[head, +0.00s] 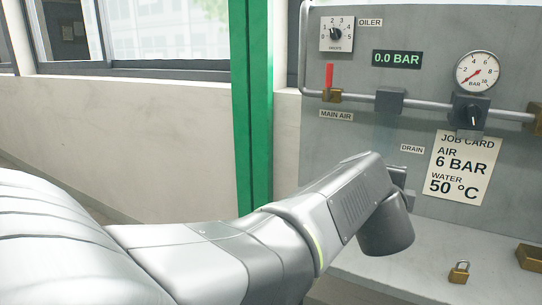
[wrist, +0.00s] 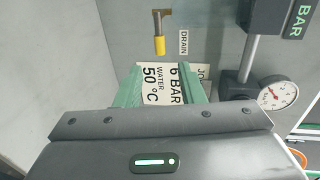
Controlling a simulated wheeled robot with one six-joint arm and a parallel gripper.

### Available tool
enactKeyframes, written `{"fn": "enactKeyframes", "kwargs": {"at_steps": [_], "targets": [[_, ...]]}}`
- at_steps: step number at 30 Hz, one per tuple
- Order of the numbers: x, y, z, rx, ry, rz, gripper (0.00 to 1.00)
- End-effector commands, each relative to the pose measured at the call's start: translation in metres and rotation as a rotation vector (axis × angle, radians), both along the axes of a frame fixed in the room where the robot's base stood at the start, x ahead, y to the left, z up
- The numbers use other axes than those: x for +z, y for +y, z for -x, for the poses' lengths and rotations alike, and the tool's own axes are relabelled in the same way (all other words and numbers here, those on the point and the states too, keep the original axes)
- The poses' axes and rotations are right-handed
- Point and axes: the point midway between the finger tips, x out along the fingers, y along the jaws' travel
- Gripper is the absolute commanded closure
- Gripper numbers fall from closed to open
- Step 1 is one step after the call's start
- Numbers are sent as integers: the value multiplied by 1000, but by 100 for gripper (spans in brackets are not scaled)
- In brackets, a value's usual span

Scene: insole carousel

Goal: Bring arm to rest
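My arm (head: 285,235) reaches from the lower left across the head view, in front of the grey panel (head: 400,120). My gripper's fingers are hidden behind the wrist in the head view. In the wrist view my gripper (wrist: 161,88) shows two green fingers set apart with nothing between them. The job card (wrist: 163,82) appears beyond the fingers, on the panel. It also shows in the head view (head: 461,168), reading AIR 6 BAR and WATER 50 °C.
The main air valve's red lever (head: 329,77) stands upright. The display (head: 397,59) reads 0.0 BAR, beside a round gauge (head: 478,72). A padlock (head: 459,273) sits on the ledge. A yellow drain handle (wrist: 160,45) is near the fingers. A green post (head: 251,110) stands left.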

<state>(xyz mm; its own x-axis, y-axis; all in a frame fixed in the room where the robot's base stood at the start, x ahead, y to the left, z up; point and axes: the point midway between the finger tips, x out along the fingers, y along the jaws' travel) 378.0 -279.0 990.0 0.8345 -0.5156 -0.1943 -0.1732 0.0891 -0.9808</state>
Motion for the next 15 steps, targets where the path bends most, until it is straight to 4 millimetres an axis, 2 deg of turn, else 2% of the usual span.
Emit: {"fn": "enactKeyframes", "kwargs": {"at_steps": [15], "targets": [[-18,-41,-67,1,2,0,65]]}}
